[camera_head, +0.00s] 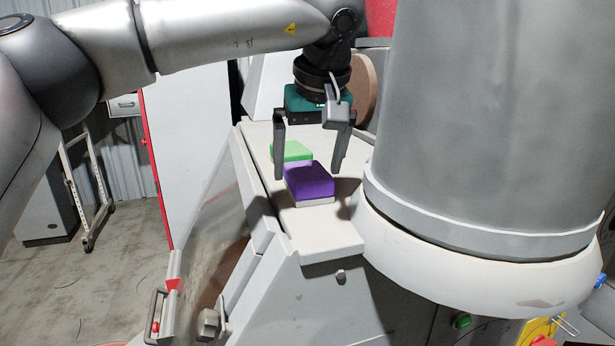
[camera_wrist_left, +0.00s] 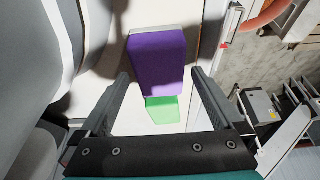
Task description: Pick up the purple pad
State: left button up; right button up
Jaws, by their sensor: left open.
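The purple pad (camera_head: 309,181) is a block with a pale grey underside, lying on the light grey machine ledge (camera_head: 325,238). In the left wrist view the purple pad (camera_wrist_left: 158,62) is upper centre, ahead of and between the fingertips. A green pad (camera_head: 292,151) lies just behind it; in the wrist view the green pad (camera_wrist_left: 162,109) is nearer the gripper. My left gripper (camera_head: 309,172) points down over the pads with its fingers wide apart and nothing held. It also shows in the wrist view (camera_wrist_left: 160,76). My right gripper is not in view.
A large grey cylinder (camera_head: 490,110) stands close on the right of the ledge. A white panel with a red edge (camera_head: 185,150) stands at left. The ledge in front of the purple pad is clear. The floor shows lower left.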

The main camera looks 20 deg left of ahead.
pick_arm(q)
jog(key=shift+x, duration=0.95)
jog(key=shift+f, duration=0.15)
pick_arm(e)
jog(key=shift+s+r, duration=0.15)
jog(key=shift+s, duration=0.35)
pick_arm(q)
jog(key=shift+f, duration=0.25)
jog(key=shift+w, duration=0.1)
jog(key=c, duration=1.2)
jog(key=shift+c, duration=0.3)
jog(key=shift+r, duration=0.15)
